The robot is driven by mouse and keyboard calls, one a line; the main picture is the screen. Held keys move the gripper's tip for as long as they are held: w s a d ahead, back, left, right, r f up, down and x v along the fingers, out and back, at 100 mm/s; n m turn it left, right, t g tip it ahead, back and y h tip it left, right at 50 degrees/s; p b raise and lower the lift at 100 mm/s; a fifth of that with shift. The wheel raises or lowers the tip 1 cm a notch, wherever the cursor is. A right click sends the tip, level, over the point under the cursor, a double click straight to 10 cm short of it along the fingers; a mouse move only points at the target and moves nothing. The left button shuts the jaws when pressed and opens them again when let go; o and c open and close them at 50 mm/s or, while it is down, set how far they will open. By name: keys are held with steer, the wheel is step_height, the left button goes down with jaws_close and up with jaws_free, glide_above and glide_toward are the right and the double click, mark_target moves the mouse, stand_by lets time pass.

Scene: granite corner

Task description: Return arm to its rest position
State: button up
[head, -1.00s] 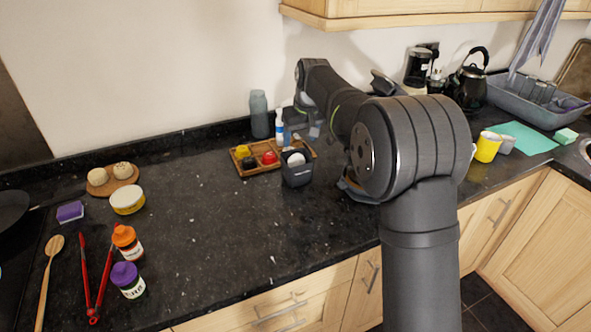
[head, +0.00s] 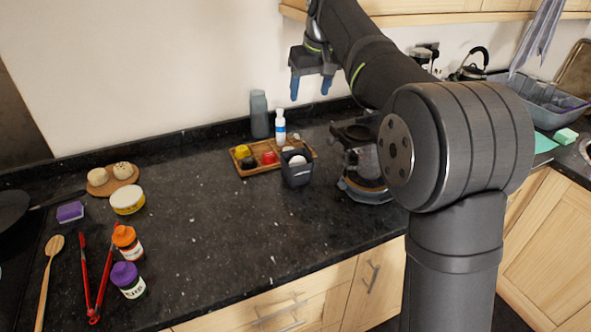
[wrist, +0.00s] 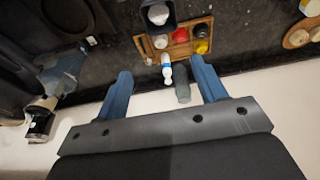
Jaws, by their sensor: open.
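My gripper (head: 310,84) is raised high above the back of the counter, in front of the wall, with its fingers pointing down. In the wrist view my gripper (wrist: 160,87) has its two blue fingers wide apart with nothing between them touching. The arm rises from my shoulder at the right and reaches up to the left toward the wall cupboard. Below the gripper are a white bottle with a blue label (head: 280,127) and a grey bottle (head: 259,115), both standing upright and apart from the fingers.
A wooden tray (head: 244,171) with small coloured items stands beside a dark container (head: 298,175). A dark appliance (head: 354,132) stands to their right. The wall cupboard (head: 450,8) overhangs at the top. The middle of the black counter (head: 205,225) is clear.

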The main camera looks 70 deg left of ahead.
steer(key=shift+r, duration=0.25)
steer(key=x, duration=1.5)
steer(key=shift+a+f, duration=0.25)
steer(key=shift+a, duration=0.1)
